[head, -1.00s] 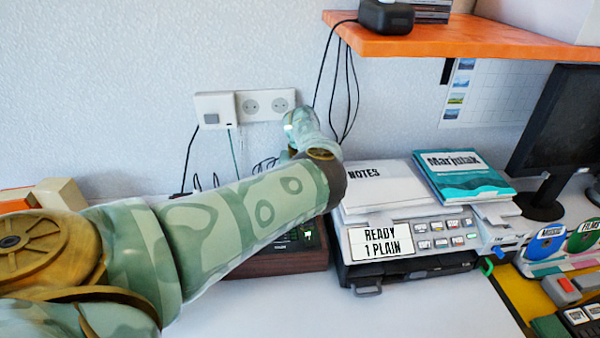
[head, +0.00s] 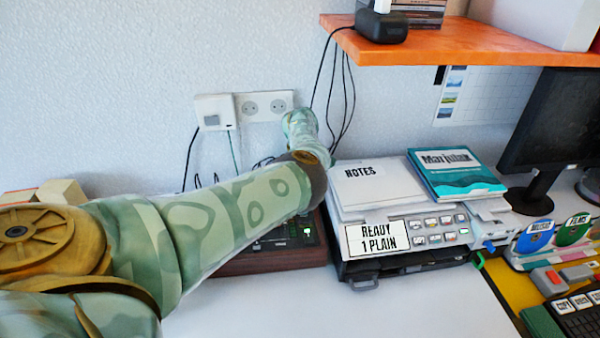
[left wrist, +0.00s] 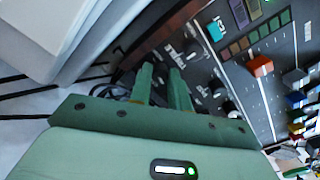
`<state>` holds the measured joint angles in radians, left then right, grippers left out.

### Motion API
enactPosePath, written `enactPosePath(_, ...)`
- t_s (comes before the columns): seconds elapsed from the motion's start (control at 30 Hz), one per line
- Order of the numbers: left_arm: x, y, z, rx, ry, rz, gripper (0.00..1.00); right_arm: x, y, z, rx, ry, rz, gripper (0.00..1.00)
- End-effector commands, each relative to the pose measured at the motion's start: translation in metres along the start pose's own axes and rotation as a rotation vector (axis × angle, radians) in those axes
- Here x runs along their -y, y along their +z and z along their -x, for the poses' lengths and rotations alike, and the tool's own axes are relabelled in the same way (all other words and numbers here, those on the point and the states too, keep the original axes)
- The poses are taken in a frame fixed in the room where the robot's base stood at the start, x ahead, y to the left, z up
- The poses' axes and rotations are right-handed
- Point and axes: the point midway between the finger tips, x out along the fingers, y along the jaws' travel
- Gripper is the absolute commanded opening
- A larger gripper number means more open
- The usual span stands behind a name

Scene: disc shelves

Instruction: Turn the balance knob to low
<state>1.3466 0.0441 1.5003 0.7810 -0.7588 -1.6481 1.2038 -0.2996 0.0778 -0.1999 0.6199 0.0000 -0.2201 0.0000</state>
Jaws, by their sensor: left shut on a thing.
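The mixing console (head: 270,262) with a wooden front edge stands on the table, largely hidden behind my left arm in the head view. In the left wrist view its dark panel (left wrist: 226,57) carries small dark knobs, coloured buttons and sliders. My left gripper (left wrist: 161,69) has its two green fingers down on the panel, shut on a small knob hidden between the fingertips. The lettering beside it is too blurred to read, so I cannot tell the knob's setting. In the head view my left gripper is hidden behind the arm. My right gripper is in neither view.
A grey printer-like machine (head: 405,237) with notes and a book (head: 455,172) on top stands right of the console. An orange shelf (head: 450,42) hangs above. Cables and sockets (head: 264,105) are on the wall behind. An orange slider cap (left wrist: 261,66) stands right of the fingers.

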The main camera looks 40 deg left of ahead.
Motion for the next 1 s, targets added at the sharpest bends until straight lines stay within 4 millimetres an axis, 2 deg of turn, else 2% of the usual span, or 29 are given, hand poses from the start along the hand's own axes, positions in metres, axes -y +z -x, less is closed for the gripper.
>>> enactPosePath(0.3,0.0003,0.0008,-0.0013,0.001,-0.003,0.122,0.0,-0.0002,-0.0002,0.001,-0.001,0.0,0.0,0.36)
enactPosePath(0.87,0.0002,0.001,-0.0014,0.001,-0.003,0.148,0.0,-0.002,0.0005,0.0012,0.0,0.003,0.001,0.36)
enactPosePath(0.9,0.0001,0.001,-0.0014,0.001,-0.003,0.148,0.28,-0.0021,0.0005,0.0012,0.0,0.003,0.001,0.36)
enactPosePath(1.0,0.0,0.0008,-0.0011,0.001,-0.002,0.148,0.28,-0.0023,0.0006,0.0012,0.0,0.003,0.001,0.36)
